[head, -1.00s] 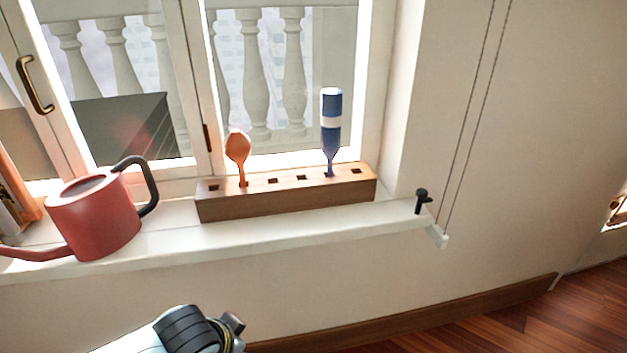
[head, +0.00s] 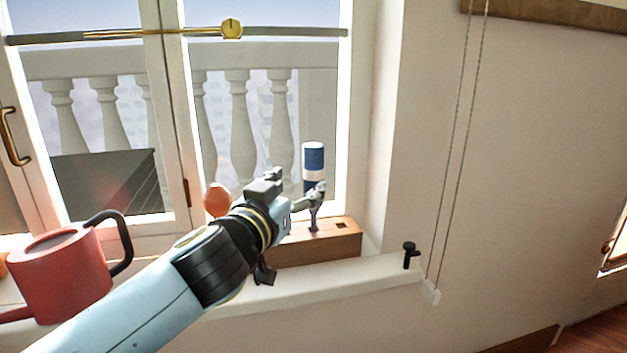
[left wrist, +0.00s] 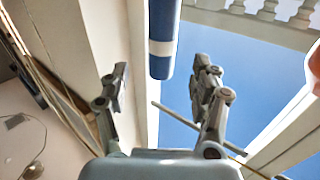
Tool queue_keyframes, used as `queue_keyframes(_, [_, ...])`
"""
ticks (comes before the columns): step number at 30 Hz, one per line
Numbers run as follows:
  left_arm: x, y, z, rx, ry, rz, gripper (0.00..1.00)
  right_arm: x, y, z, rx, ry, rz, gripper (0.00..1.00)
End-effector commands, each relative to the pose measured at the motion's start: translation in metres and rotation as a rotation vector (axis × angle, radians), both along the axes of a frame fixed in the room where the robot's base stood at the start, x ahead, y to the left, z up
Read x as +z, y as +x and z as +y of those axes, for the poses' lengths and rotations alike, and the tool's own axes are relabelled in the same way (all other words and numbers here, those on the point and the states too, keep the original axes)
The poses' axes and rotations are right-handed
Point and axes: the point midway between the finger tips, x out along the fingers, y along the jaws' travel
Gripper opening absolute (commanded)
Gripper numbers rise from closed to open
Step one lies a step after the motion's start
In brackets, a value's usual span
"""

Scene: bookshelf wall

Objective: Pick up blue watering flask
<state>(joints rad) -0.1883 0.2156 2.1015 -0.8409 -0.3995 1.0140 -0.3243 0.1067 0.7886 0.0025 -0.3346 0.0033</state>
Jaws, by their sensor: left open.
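The blue flask (head: 313,158), with a white band, stands upright, narrow end down, in the wooden holder (head: 318,249) on the windowsill. My left gripper (head: 296,190) is open beside the flask, at the height of its lower part, and partly covers it in the head view. In the left wrist view the flask (left wrist: 162,22) comes down from the top edge between the two spread fingers of the left gripper (left wrist: 160,72). Its near end stops between them, and I see no finger touching it. My right gripper is not in view.
An orange bulb-shaped tool (head: 217,200) stands in the same holder, partly hidden by my arm. A red watering can (head: 60,275) is at the left. A black knob (head: 409,254) and hanging cords (head: 450,150) are to the right.

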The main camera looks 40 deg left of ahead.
Motion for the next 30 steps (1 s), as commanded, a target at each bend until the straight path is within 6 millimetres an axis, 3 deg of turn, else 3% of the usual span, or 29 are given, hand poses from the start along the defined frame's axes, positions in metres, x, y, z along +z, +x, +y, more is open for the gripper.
queue_keyframes(3, [0.001, 0.020, 0.005, 0.001, 0.001, -0.001, 0.63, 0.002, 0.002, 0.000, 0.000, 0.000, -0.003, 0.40])
queue_keyframes(11, [0.001, 0.044, 0.012, 0.002, 0.001, 0.002, 0.63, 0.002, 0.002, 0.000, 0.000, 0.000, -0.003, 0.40])
queue_keyframes(18, [0.001, 0.078, 0.021, 0.003, -0.001, 0.003, 0.63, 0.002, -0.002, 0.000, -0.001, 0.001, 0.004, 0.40])
queue_keyframes(27, [0.000, 0.084, 0.023, 0.002, 0.000, 0.005, 0.63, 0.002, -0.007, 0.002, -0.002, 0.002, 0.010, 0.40])
queue_keyframes(30, [0.000, 0.084, 0.023, 0.002, 0.000, 0.005, 0.50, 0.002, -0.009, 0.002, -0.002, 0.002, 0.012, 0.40])
